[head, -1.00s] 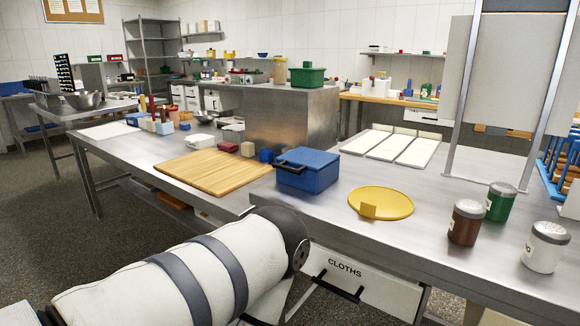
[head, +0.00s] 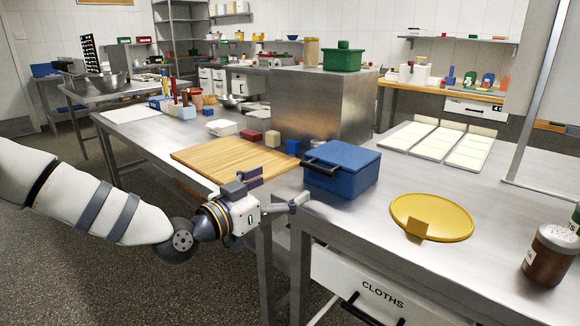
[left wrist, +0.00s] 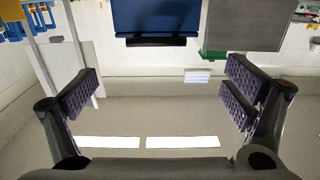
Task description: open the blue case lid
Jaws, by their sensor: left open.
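The blue case (head: 341,170) stands on the steel table, lid shut, with a black handle (head: 322,165) on its left-facing side. My left gripper (head: 277,190) is open and empty, in front of the handle side of the case at the table's edge and apart from it. In the left wrist view the case (left wrist: 155,14) and its dark handle (left wrist: 155,41) show at the top centre, beyond and between the two spread fingers (left wrist: 160,97). My right gripper is not in view.
A wooden board (head: 232,158) lies left of the case, with small red and blue blocks behind it. A brown-filled jar (head: 548,256) stands at the right edge. A steel box (head: 318,110) stands behind.

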